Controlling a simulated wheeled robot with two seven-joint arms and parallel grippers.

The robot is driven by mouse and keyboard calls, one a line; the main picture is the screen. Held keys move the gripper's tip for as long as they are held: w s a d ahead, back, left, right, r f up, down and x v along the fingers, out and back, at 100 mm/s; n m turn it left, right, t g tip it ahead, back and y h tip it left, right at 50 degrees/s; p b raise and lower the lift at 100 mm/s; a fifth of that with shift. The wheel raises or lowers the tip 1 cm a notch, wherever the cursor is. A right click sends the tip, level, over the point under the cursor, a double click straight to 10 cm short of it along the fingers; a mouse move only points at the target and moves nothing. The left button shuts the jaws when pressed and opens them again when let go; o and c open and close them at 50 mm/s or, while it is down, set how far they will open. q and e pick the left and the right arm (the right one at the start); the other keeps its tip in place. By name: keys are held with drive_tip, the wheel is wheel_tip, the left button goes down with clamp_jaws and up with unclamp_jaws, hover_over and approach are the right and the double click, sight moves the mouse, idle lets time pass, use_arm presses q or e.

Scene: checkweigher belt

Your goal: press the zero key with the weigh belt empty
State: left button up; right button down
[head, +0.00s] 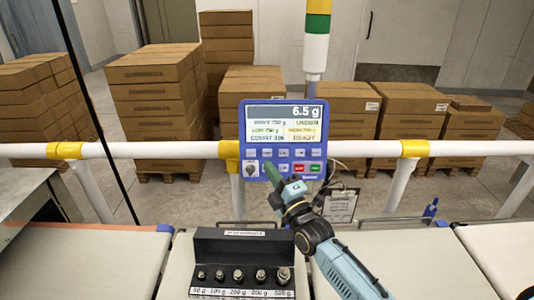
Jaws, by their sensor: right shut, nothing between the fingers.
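The blue control panel (286,187) stands behind the belts, with a lit display (285,113) reading 6.5 g on its top line. Below it are rows of small keys, including a red one (299,168) and a green one (315,168); the key labels are too small to read, so I cannot pick out the zero key. My left gripper is not in view. I cannot tell which belt section is the weigh belt.
A black weight rack (240,247) with several knobbed weights stands on the middle pale section, left of my right arm. Belts lie left (85,258) and right (500,252). A white rail (190,150) with yellow joints crosses behind.

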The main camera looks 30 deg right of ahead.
sight(267, 153)
drive_tip(key=w+d+f+b, duration=0.2)
drive_tip(key=w+d+b, duration=0.1)
drive_tip(key=w+b, duration=0.4)
drive_tip(key=shift+w+d+f+b, duration=0.25)
drive_tip(key=shift+w+d+b, duration=0.1)
drive_tip(key=shift+b, duration=0.3)
idle(1.5)
drive_tip(key=shift+w+d+f+b, duration=0.15)
drive_tip(key=shift+w+b, duration=0.2)
drive_tip(key=shift+w, duration=0.05)
